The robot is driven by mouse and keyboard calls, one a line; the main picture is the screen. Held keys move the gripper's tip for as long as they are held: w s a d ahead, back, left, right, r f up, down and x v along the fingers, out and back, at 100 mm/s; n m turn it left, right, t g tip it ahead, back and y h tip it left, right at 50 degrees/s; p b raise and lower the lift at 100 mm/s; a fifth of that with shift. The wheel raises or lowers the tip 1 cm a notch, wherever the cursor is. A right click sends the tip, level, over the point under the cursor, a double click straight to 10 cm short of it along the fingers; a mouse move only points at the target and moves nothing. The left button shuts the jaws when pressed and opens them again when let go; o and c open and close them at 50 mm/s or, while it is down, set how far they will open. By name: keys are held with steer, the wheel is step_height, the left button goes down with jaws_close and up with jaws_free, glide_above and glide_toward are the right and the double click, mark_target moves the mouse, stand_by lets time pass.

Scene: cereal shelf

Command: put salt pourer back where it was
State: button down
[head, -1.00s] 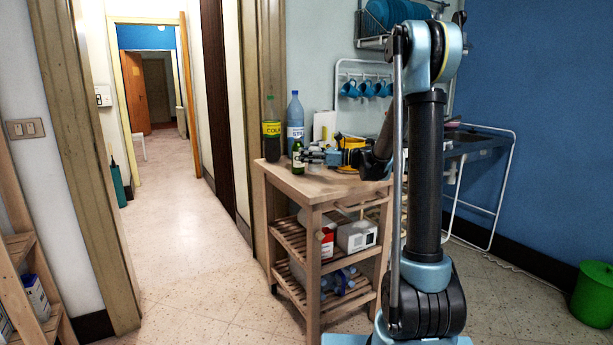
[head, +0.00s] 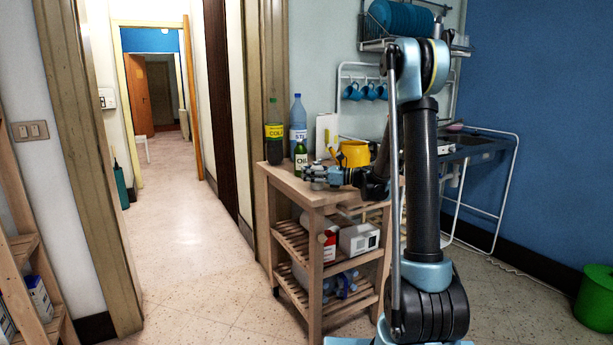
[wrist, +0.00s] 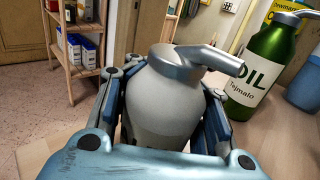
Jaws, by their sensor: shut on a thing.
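The salt pourer (wrist: 165,108), grey with a silver top and a bent spout pointing right, stands upright between my fingers in the wrist view. My gripper (wrist: 172,105) is shut on it, with a finger on each side of its body. The pourer's base is hidden behind my gripper. In the head view my gripper (head: 316,174) is low at the front left of the wooden cart's top (head: 283,179). I cannot clearly make out the pourer there, nor whether it touches the top.
A green oil bottle (wrist: 262,68) stands to the right of the pourer in the wrist view. The front left corner of the top is clear.

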steer(key=c, duration=1)
jaws_free()
steer(key=shift+r, duration=0.1)
steer(key=d, duration=0.4)
steer(key=s+d, duration=0.1)
steer(key=d, duration=0.2)
steer(key=s+d, duration=0.1)
steer(key=d, duration=0.3)
steer(key=shift+d, duration=0.3)
steer(key=s+d+f+n+g+h, duration=0.15)
steer(key=s+n+h, duration=0.3)
steer(key=s, duration=0.55)
steer(key=s+d+f+n+h, duration=0.1)
steer(key=s+f+n+h, duration=0.3)
steer(key=s, duration=0.5)
steer(key=s+d+f+n+h, duration=0.3)
steer(key=s+d+n, duration=0.1)
steer(key=s+d, duration=0.1)
steer(key=s+d+f+n+h, duration=0.3)
steer(key=s+d+n, duration=0.1)
steer(key=s, duration=0.3)
steer(key=s+d+f+n+h, duration=0.3)
steer(key=s+d+n, duration=0.1)
steer(key=s+d, duration=0.1)
steer(key=shift+s+d+f, duration=0.15)
steer(key=shift+s, duration=0.3)
steer(key=shift+s+d+f, duration=0.1)
steer(key=shift+s+d, duration=0.05)
steer(key=shift+s, duration=0.3)
